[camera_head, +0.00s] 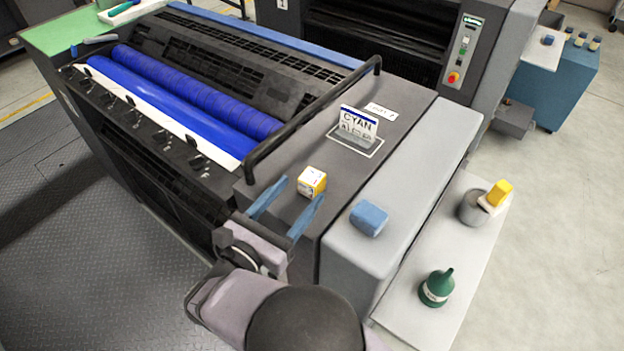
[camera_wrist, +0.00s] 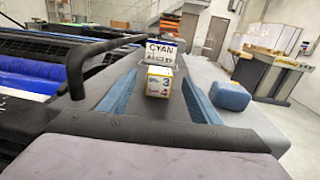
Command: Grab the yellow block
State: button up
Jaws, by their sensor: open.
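The yellow block (camera_head: 312,181) is a small cube with white, printed faces and yellow parts. It sits on the grey top of the machine (camera_head: 345,185), in front of the CYAN sign. In the wrist view the block (camera_wrist: 159,82) shows numbers on its near face and stands beyond my fingers, roughly midway between them. My gripper (camera_head: 287,196) is open, with two blue fingers pointing at the block from its near side. The gripper (camera_wrist: 157,97) holds nothing. Whether a fingertip reaches beside the block is hard to tell.
A CYAN sign (camera_head: 358,124) stands behind the block. A black handrail (camera_head: 310,117) runs along the left. A blue block (camera_head: 369,218) rests on the lighter cover to the right. A green bottle (camera_head: 437,288) and a grey cup (camera_head: 473,207) stand on a lower white shelf.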

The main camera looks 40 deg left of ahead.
aim_at(306, 184)
jog(key=shift+w+a+r+p, duration=0.1)
jog(key=shift+w+r+p, duration=0.1)
jog(key=shift+w+p, duration=1.4)
jog(key=shift+w+a+f, duration=0.1)
jog(key=shift+w+f, duration=0.05)
jog(key=shift+w, duration=1.05)
jog(key=c, duration=1.1)
